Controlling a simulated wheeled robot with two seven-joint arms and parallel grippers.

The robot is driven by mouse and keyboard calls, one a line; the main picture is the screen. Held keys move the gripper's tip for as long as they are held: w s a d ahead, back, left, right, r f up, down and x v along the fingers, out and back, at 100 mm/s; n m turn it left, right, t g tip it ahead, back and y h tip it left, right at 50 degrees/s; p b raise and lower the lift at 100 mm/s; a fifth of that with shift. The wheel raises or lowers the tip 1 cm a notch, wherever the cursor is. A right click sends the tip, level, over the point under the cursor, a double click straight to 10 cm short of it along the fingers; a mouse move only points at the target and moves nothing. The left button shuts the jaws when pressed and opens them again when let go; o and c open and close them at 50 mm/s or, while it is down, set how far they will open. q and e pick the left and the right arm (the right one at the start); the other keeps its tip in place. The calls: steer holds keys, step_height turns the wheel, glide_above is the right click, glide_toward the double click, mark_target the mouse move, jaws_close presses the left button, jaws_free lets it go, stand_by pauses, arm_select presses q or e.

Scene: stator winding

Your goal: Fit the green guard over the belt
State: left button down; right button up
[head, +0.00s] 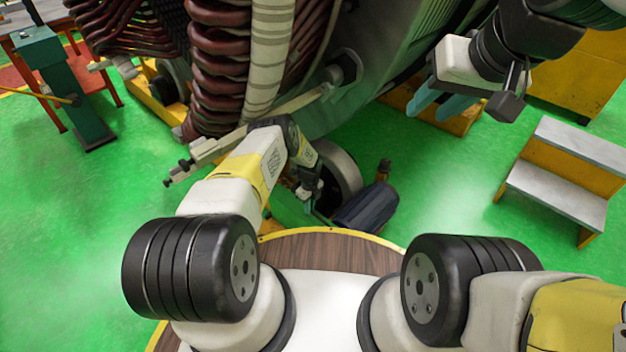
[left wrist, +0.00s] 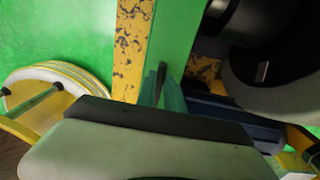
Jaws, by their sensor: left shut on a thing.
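My left gripper (head: 308,198) reaches down beside a large wheel (head: 345,182) under the machine. The left wrist view shows its teal fingers (left wrist: 162,92) close together on a thin piece. A plain green strip, which looks like the green guard (left wrist: 174,38), runs up from them beside a worn yellow beam. The belt is not clearly visible; the dark round parts in the wrist view (left wrist: 245,30) hide much. My right gripper (head: 438,98) is raised at the upper right, its two light blue fingers apart and empty.
A dark blue motor-like cylinder (head: 366,208) lies right of the wheel. The big machine with copper-brown coils (head: 220,65) hangs over the left arm. A yellow step stool (head: 565,170) stands at right. Green floor is open at left.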

arm_select(q)
steer(key=shift+f, duration=0.1)
steer(key=c, duration=1.4)
jaws_free()
steer(key=shift+o, duration=0.2)
